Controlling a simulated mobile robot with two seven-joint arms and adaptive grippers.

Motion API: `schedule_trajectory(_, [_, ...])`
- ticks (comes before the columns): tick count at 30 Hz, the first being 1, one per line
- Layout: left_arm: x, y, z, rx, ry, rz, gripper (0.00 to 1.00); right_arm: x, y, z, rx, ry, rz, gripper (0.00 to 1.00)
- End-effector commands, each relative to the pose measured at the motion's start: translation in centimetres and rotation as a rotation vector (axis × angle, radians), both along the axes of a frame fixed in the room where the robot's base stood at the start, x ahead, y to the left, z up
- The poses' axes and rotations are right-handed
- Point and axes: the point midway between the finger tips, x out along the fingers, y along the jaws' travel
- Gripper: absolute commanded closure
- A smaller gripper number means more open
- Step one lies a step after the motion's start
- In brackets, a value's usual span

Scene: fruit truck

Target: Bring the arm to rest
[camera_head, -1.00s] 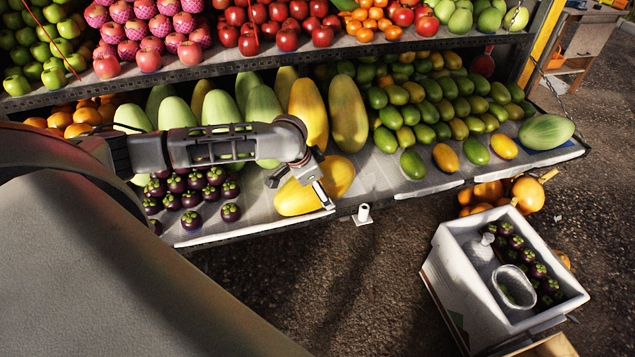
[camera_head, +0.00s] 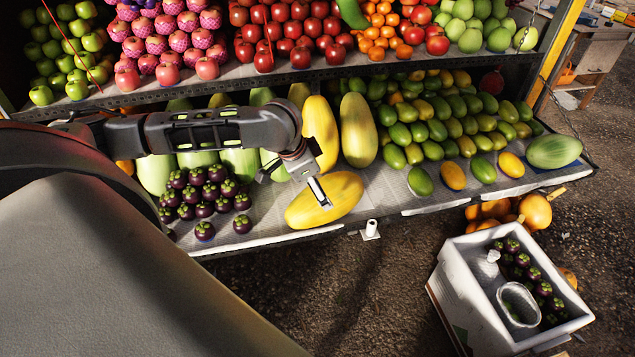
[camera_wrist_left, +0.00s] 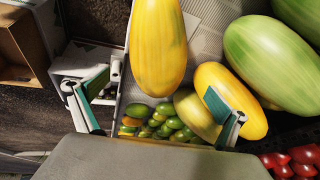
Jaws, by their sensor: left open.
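My left gripper (camera_head: 292,186) is open and empty, fingers spread, over the front of the lower shelf. In the head view it overlaps the left part of a large yellow fruit (camera_head: 335,203) lying on its side; I cannot tell the gap between them. In the left wrist view the two fingers of the gripper (camera_wrist_left: 150,103) stand well apart with nothing gripped. My left arm (camera_head: 210,132) reaches in from the left, across the shelf. My right gripper is not in view.
Purple mangosteens (camera_head: 205,230) lie under my left forearm. A white crate (camera_head: 445,285) with mangosteens and a scoop-like container stands at lower right. The upper shelf edge (camera_head: 240,83) runs behind the arm. Open ground lies in front of the shelf.

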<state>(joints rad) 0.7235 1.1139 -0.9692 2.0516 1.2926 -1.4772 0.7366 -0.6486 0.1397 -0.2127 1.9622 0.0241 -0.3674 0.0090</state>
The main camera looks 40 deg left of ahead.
Motion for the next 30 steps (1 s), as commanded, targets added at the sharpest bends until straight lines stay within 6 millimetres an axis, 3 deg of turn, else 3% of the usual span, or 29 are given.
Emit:
schedule_trajectory(14, [0.0,-0.1,-0.1,-0.001,0.0,-0.001,0.0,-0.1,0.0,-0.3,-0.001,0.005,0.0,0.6])
schedule_trajectory(17, [-0.2,-1.1,-0.5,-0.001,-0.006,-0.028,0.0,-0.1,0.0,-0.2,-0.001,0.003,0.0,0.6])
schedule_trajectory(20, [-0.6,-3.9,-1.5,-0.001,-0.031,-0.098,0.0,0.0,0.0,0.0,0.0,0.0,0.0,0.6])
schedule_trajectory(27, [-2.8,-12.8,-3.5,-0.006,-0.176,-0.285,0.0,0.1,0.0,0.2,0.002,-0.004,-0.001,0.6])
schedule_trajectory(30, [-3.8,-14.9,-3.6,-0.001,-0.241,-0.307,0.0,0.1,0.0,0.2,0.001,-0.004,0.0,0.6])
